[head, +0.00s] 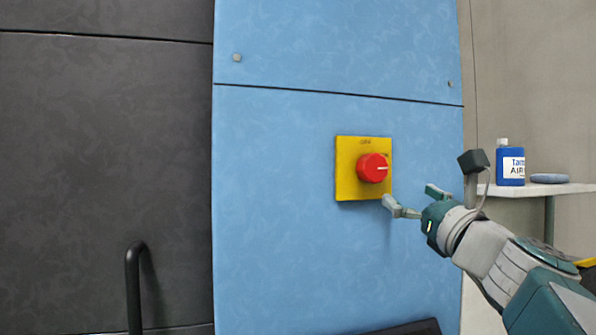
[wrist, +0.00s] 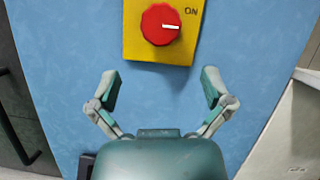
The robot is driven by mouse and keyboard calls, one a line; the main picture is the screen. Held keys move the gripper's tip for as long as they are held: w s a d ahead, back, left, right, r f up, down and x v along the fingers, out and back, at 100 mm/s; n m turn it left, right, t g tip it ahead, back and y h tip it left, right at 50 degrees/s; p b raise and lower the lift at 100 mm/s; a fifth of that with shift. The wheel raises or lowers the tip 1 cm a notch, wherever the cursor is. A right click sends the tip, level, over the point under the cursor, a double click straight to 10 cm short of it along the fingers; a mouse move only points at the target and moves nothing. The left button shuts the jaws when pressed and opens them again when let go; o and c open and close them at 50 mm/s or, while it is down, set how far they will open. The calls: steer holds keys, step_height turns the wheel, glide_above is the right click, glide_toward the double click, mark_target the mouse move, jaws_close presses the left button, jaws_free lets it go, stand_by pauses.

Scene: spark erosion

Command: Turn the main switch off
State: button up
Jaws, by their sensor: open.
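The main switch is a red round knob (head: 373,168) on a yellow square plate (head: 346,182), fixed to a blue cabinet panel (head: 275,200). A white mark on the knob points right, toward the "ON" label, which reads clearly in the wrist view beside the knob (wrist: 160,25). My gripper (head: 409,199) is open and empty, just below and to the right of the plate in the head view. In the wrist view my gripper (wrist: 160,90) has its fingers spread wide, with the knob beyond and above them. Nothing touches the knob.
A dark panel with a black handle (head: 133,285) is at the left. A shelf (head: 560,188) at the right holds a blue bottle (head: 510,165) and a blue-grey oval item (head: 549,178). The blue panel around the switch is clear and flat.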

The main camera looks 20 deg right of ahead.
mark_target(379, 173)
steer(key=x, duration=0.9)
steer(key=shift+d, duration=0.3)
steer(key=shift+w+a+r, duration=0.15)
steer(key=shift+w+r, duration=0.15)
steer(key=shift+w, duration=0.3)
steer(key=shift+a, duration=0.35)
steer(key=shift+d, duration=0.25)
steer(key=c, duration=1)
